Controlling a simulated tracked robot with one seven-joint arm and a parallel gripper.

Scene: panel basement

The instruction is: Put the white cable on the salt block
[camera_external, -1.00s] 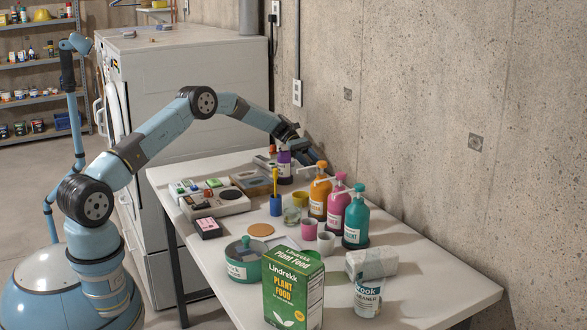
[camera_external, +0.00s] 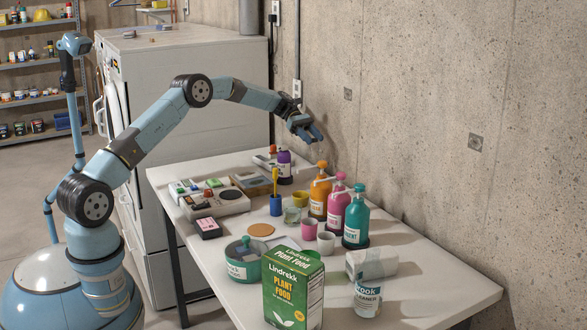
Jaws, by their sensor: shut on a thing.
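My gripper (camera_external: 312,136) is raised above the far right part of the table, near the wall. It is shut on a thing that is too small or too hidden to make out. I cannot make out the white cable anywhere in this view. No thing is clearly the salt block. A pale whitish block (camera_external: 371,263) lies at the front right, touching or just behind a cleaner can (camera_external: 367,299), and I cannot tell if it is the salt block.
Below my gripper stand a purple bottle (camera_external: 284,167) and orange, pink and teal (camera_external: 356,216) pump bottles. Small cups, a device tray (camera_external: 215,201), a green pot (camera_external: 243,262) and a plant food box (camera_external: 293,292) crowd the table (camera_external: 430,275). Its right end is clear.

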